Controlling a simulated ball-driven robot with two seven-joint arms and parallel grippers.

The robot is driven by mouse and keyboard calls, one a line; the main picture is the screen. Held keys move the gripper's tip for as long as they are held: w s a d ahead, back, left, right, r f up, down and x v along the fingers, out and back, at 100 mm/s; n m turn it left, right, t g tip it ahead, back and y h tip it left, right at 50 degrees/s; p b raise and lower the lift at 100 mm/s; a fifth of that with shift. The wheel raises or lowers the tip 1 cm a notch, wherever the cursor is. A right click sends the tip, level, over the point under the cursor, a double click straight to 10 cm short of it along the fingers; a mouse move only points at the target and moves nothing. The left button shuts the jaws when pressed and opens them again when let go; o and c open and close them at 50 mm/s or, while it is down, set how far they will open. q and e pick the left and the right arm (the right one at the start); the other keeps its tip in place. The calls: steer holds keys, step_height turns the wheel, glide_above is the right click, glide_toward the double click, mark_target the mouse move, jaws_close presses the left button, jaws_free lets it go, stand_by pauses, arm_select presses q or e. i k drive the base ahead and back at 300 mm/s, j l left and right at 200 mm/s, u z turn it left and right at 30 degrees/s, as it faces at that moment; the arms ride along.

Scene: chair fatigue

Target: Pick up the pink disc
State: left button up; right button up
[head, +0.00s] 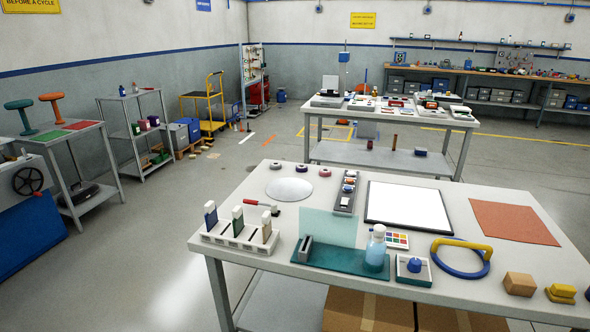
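Neither of my grippers is in view.
A narrow grey tray (347,193) and a white board (409,205) lie right of the discs. A red-handled tool (262,205) lies nearby.

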mark_target(323, 172)
steer(key=i+l, duration=0.5)
steer(key=i, duration=0.15)
steer(key=i+l, duration=0.55)
steer(key=i, duration=0.1)
